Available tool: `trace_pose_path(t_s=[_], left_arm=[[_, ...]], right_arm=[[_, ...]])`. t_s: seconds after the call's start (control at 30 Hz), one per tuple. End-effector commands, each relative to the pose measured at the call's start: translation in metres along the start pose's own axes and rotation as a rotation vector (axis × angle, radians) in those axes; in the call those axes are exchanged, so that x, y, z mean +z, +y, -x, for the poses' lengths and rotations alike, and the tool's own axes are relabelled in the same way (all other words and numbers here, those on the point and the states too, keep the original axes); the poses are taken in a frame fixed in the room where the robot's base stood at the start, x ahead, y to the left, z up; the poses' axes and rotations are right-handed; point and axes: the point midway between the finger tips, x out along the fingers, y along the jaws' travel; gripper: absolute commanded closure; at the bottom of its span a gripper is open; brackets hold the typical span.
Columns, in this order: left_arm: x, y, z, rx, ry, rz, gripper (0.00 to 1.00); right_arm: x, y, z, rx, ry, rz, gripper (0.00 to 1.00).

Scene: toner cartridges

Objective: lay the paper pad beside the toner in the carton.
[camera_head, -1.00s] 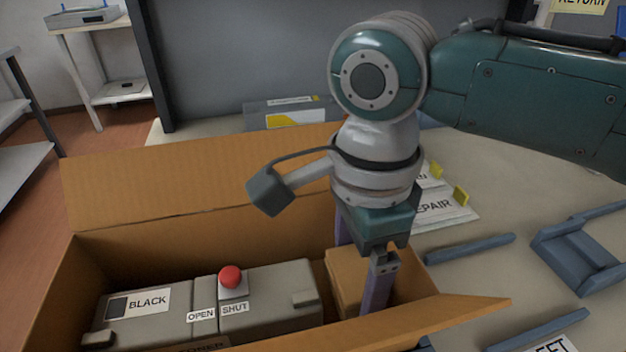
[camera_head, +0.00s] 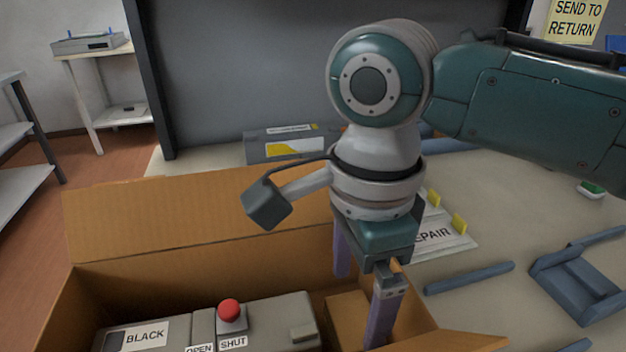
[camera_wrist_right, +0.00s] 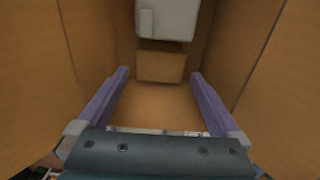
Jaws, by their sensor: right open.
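The open carton (camera_head: 150,222) fills the lower left of the head view. The grey toner (camera_head: 262,322) with a red knob and a BLACK label lies inside it. A plain brown block, apparently the paper pad (camera_head: 346,310), lies in the carton to the right of the toner. My right gripper (camera_head: 360,312) points down over the pad, open, its purple fingers apart. In the right wrist view the open fingers (camera_wrist_right: 158,73) point toward the brown pad (camera_wrist_right: 160,66), with the toner (camera_wrist_right: 168,18) beyond. Contact between fingers and pad cannot be told. My left gripper is not in view.
The carton's walls and raised flaps stand close around the right gripper. On the table to the right are a REPAIR sheet (camera_head: 438,236), a blue bar (camera_head: 470,278) and a blue cradle (camera_head: 580,285). A grey box (camera_head: 285,145) stands behind the carton.

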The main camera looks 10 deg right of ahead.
Motion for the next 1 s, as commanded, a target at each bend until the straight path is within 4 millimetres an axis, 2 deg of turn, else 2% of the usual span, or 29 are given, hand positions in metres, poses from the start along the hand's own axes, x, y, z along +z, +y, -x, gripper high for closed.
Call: trace_pose_path(t_s=[0.03, 0.2, 0.4, 0.6, 1.0], left_arm=[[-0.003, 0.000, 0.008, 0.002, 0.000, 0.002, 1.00], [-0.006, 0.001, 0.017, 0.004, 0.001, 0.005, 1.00], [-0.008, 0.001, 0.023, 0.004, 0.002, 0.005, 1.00], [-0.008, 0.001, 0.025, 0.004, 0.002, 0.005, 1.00], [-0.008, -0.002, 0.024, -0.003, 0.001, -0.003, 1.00]], right_arm=[[0.000, -0.001, 0.018, -0.004, -0.002, 0.000, 0.00], [0.001, -0.001, 0.058, -0.004, -0.003, 0.001, 0.00], [0.001, -0.001, 0.090, -0.002, -0.003, 0.000, 0.00], [0.000, 0.000, 0.100, 0.000, 0.000, 0.000, 0.00], [0.000, 0.000, 0.100, 0.000, -0.001, 0.000, 0.00]])
